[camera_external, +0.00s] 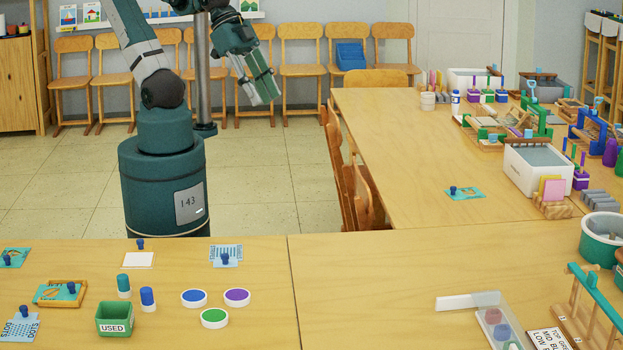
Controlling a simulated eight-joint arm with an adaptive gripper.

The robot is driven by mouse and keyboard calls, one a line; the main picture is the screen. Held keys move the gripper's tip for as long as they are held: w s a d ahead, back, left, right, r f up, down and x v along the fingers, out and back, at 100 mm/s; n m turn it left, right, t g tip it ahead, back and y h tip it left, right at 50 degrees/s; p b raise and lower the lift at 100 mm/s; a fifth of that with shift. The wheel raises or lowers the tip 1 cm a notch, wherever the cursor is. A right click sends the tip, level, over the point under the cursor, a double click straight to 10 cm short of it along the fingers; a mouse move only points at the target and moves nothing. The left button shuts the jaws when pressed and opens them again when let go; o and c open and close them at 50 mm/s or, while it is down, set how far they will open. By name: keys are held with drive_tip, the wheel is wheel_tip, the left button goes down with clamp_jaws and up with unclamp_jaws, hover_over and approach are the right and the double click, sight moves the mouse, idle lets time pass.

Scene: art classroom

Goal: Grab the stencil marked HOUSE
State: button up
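Several thin stencils with blue knobs lie on the tables. One teal stencil (18,252) with a tan cut-out is at the near table's left edge. Another teal stencil (52,294) lies in or on a wooden frame. A light-blue dotted stencil (17,330) is at the front left, and a striped light-blue stencil (226,249) is right of the white card. A teal stencil (472,192) lies on the far right table. I cannot read HOUSE on any of them. My gripper (264,93) hangs in the air, away from all stencils; its finger opening is unclear.
A white card (138,261) with a blue knob, a green USED box (114,319), two capped jars (147,298) and three paint discs (214,318) stand on the near table. A clear tray (493,318) is at the right. The near table's middle is clear.

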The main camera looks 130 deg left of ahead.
drive_tip(key=w+a+r+n+g, duration=0.2)
drive_tip(key=w+a+n, duration=0.65)
drive_tip(key=w, duration=0.45)
drive_tip(key=n+g, duration=0.5)
drive_tip(key=n, duration=1.4)
hover_over(453, 187)
drive_tip(key=f, duration=2.7)
drive_tip(key=shift+d, duration=0.35)
drive_tip(key=shift+a+f, duration=0.25)
drive_tip(key=shift+f, duration=0.05)
drive_tip(key=shift+f, duration=1.3)
